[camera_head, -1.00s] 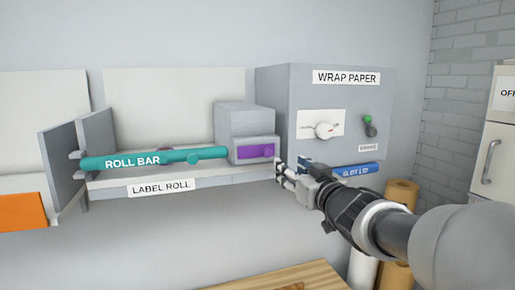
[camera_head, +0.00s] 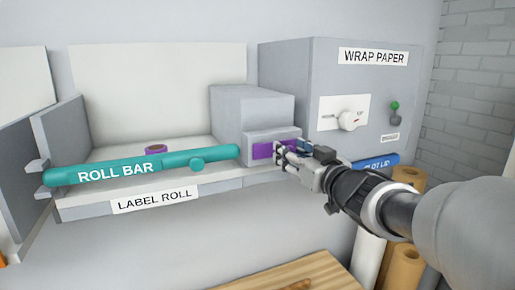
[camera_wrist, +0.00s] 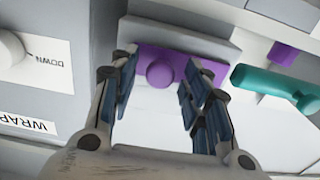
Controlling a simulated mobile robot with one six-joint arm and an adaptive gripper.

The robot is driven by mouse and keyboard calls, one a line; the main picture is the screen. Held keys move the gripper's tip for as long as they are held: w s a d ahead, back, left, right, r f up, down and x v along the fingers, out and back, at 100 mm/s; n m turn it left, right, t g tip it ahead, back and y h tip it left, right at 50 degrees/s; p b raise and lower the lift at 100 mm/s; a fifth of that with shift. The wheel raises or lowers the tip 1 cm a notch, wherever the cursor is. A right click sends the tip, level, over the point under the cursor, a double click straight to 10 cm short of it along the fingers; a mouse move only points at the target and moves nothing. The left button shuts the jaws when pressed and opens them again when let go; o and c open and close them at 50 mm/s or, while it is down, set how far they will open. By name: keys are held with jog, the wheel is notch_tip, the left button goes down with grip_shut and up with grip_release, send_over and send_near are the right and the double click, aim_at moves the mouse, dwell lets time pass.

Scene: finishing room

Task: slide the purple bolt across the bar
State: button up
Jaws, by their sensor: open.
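The purple bolt (camera_head: 262,151) is a flat plate on the front of a small grey block, just right of the teal roll bar (camera_head: 130,165). In the wrist view the bolt (camera_wrist: 190,62) shows a round purple knob (camera_wrist: 160,74). My gripper (camera_head: 281,152) is in front of the bolt's right part and hides some of it. In the wrist view my gripper (camera_wrist: 158,85) is open, with a finger on each side of the knob. Clear gaps show beside the knob. The roll bar's end (camera_wrist: 270,80) lies to the right there.
A purple roll (camera_head: 156,149) lies on the label roll shelf behind the bar. The wrap paper box (camera_head: 300,85), with a white dial (camera_head: 348,120), stands right of the bolt. A blue slot lid (camera_head: 385,162) is below it. A wooden table (camera_head: 280,279) is below.

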jog(key=shift+s, duration=0.1)
jog(key=shift+c, duration=0.4)
grip_shut()
dwell(0.3)
